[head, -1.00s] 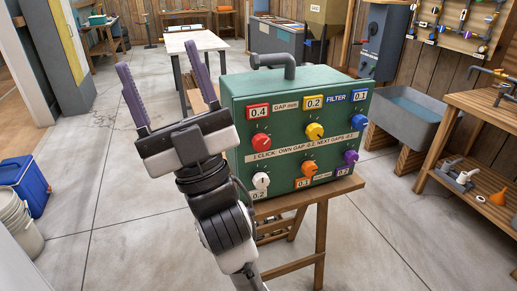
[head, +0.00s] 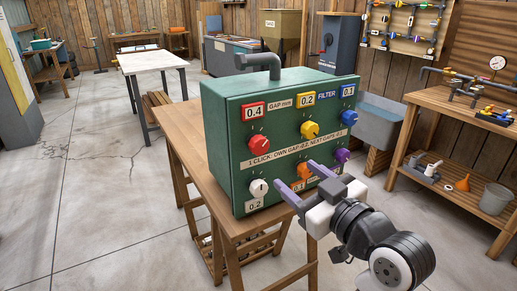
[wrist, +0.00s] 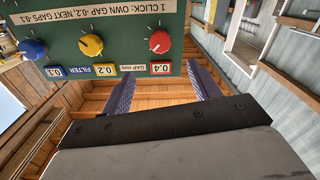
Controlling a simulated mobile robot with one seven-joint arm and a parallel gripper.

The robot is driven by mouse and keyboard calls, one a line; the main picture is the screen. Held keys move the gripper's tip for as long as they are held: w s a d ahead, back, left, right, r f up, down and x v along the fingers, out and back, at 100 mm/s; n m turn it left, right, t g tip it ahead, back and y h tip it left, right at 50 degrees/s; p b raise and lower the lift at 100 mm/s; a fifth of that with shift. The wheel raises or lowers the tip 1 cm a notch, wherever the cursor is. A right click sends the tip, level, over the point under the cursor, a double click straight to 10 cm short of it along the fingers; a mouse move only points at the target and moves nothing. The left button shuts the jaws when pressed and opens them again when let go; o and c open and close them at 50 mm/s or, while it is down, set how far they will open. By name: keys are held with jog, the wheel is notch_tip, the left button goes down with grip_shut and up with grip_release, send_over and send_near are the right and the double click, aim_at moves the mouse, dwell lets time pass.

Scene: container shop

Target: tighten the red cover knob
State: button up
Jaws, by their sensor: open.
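The red cover knob (head: 259,139) is on the front of the green filter box (head: 229,170), below the label reading 0.4. In the wrist view, which shows the box upside down, the red knob (wrist: 159,41) is beyond the gap between my fingertips. My gripper (head: 300,180) is open and empty, with two purple fingers apart. In the head view it is before the lower front of the box, right of and below the red knob, partly covering the area by the orange knob (head: 304,171). My gripper also shows in the wrist view (wrist: 160,69). No contact with the red knob shows.
Yellow (head: 309,130), blue (head: 349,117), white (head: 259,187) and purple (head: 342,155) knobs share the panel. The box stands on a wooden table (head: 182,125). A workbench (head: 470,115) is at right. Open floor lies at left.

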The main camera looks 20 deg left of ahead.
aim_at(261, 147)
jog(key=p+x, duration=0.4)
jog(key=x, duration=0.9)
jog(key=shift+w+a, duration=0.1)
jog(key=shift+a, duration=0.05)
jog(key=c, duration=1)
